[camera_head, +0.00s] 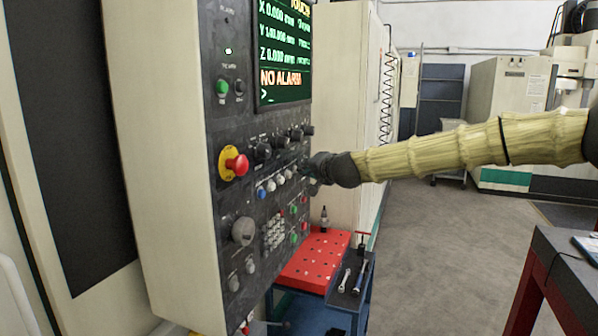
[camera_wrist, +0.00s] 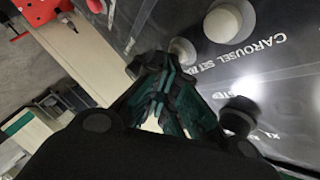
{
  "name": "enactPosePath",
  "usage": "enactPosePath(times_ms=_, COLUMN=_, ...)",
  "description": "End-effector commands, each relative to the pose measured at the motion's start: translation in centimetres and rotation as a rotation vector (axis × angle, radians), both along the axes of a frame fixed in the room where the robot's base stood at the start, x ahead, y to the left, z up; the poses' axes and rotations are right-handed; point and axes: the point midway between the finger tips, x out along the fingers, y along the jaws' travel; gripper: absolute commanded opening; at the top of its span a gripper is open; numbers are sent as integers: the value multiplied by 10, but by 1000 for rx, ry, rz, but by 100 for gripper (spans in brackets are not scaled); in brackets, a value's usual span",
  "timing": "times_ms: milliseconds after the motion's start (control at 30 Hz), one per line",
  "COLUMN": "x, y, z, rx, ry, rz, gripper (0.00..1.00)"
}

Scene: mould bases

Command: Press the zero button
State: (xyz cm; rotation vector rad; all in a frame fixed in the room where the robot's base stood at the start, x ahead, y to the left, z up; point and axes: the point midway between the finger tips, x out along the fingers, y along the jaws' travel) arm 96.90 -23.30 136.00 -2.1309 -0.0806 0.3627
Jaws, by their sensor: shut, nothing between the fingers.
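The black control panel (camera_head: 225,130) fills the left of the head view, with a row of round buttons below its knobs: one blue button (camera_head: 261,192) and several whitish buttons (camera_head: 280,179). I cannot read a zero label on any of them. My gripper (camera_head: 308,170) is at the panel face, at the right end of this row, and hides what lies behind it. In the wrist view my gripper's teal fingers (camera_wrist: 165,65) are together and empty. Their tips are close to a pale round button (camera_wrist: 182,50). Whether they touch it is unclear. Another pale button (camera_wrist: 222,22) sits beside the printed words "CAROUSEL SET".
A red emergency-stop knob (camera_head: 237,165) and dark rotary knobs (camera_head: 263,150) stick out from the panel. A screen (camera_head: 285,55) above reads "NO ALARM". A red-topped cart (camera_head: 316,260) stands below. A dark workbench (camera_head: 560,270) is at right, with open floor between.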

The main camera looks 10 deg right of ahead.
Motion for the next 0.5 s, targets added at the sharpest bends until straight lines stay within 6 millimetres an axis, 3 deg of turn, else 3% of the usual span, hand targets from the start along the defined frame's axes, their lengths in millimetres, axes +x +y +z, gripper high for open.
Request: enactPosePath(times_ms=500, x=-5, y=-8, z=0, rx=0, ry=0, rz=0, gripper=0)
